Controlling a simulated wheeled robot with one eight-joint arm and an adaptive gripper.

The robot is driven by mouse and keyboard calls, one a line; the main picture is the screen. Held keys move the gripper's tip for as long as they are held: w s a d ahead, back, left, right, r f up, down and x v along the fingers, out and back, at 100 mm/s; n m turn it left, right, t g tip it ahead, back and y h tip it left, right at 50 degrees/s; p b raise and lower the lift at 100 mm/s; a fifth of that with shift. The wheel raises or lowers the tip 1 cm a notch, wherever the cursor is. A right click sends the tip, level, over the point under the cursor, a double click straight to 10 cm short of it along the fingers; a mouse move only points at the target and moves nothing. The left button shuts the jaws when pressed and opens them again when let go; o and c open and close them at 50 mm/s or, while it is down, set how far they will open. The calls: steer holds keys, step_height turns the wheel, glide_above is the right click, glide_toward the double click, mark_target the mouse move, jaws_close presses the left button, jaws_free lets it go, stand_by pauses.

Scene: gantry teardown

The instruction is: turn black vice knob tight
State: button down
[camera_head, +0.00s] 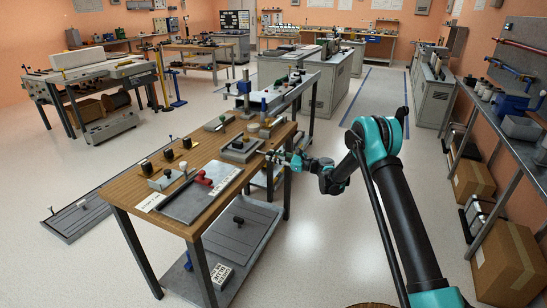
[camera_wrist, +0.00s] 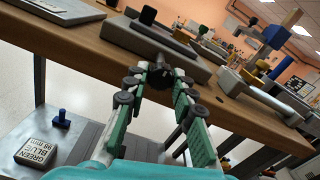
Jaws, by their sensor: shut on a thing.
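The black vice knob (camera_wrist: 160,76) sits at the near side of a grey vice (camera_wrist: 122,33), at the table's edge. The vice is a low grey block in the head view (camera_head: 238,151), on the wooden table's right edge. My gripper (camera_wrist: 161,73) reaches the knob from the front, its two teal fingers on either side of it. It is shut on the knob, which is partly hidden by the fingertips. In the head view my gripper (camera_head: 279,156) is small beside the vice, and the knob cannot be made out.
The wooden table (camera_head: 128,188) also holds a grey plate with a red-handled tool (camera_head: 203,179) and several black knobs. A lower shelf (camera_wrist: 88,142) carries a label block (camera_wrist: 45,145) and a blue knob (camera_wrist: 61,117). Open floor lies right of the table.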

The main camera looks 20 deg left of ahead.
steer(key=shift+d+f, duration=0.1)
steer(key=c, duration=1.3)
jaws_free()
steer(key=shift+o, duration=0.2)
steer(key=s+d, duration=0.1)
steer(key=d, duration=1.1)
